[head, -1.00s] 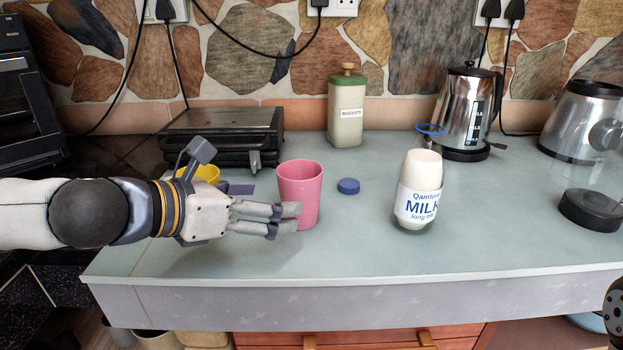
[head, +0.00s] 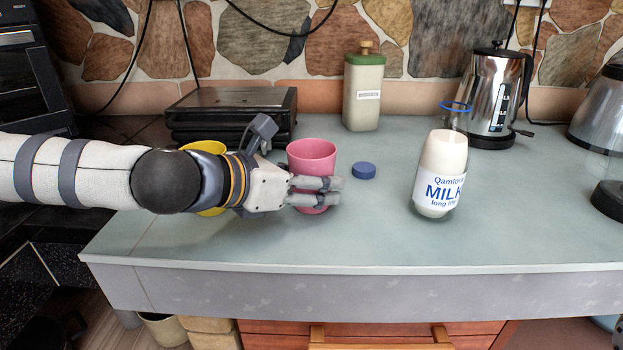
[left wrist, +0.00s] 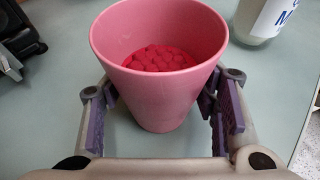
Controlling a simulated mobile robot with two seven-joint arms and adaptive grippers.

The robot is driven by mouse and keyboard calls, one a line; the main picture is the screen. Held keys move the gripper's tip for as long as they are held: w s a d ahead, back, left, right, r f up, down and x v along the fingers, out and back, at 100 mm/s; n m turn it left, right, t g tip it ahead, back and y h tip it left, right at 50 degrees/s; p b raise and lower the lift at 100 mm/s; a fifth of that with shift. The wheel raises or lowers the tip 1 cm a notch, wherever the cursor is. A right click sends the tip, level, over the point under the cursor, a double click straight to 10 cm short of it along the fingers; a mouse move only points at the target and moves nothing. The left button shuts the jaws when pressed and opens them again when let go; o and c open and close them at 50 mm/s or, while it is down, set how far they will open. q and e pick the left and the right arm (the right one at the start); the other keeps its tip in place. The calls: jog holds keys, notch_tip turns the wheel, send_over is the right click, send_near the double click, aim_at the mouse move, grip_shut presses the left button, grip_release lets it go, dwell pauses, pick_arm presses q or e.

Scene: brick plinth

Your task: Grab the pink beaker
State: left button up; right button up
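The pink beaker (head: 312,155) stands upright on the worktop. In the left wrist view the pink beaker (left wrist: 160,86) shows from above, with a red, pebbly filling. My left gripper (head: 318,192) reaches in from the left, low on the beaker. In the left wrist view my left gripper (left wrist: 162,108) has purple-padded fingers spread on both sides of the beaker. It looks open, with slim gaps beside the wall; contact at the fingertips is unclear.
A blue cap (head: 364,171) and a milk bottle (head: 441,172) stand right of the beaker. A yellow cup (head: 208,147) is partly behind my left arm. A black grill (head: 232,106), a biscuit jar (head: 363,95) and a kettle (head: 493,97) are farther back.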

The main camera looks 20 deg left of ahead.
aim_at(311, 162)
dwell(0.3)
pick_arm(q)
jog(key=shift+r, duration=0.55)
notch_tip(311, 162, up, 2)
jog(key=shift+r+p, duration=0.1)
jog(key=shift+p, duration=0.45)
jog(key=s+d+r+p, duration=0.2)
jog(key=s+d+r, duration=0.5)
jog(key=s+r, duration=0.2)
jog(key=s, duration=0.2)
jog(key=shift+s+d+r+p, duration=0.3)
jog(key=shift+s+r+p, duration=0.05)
jog(key=shift+p, duration=0.05)
pick_arm(e)
jog(key=w+r+t, duration=0.2)
jog(key=w+r, duration=0.3)
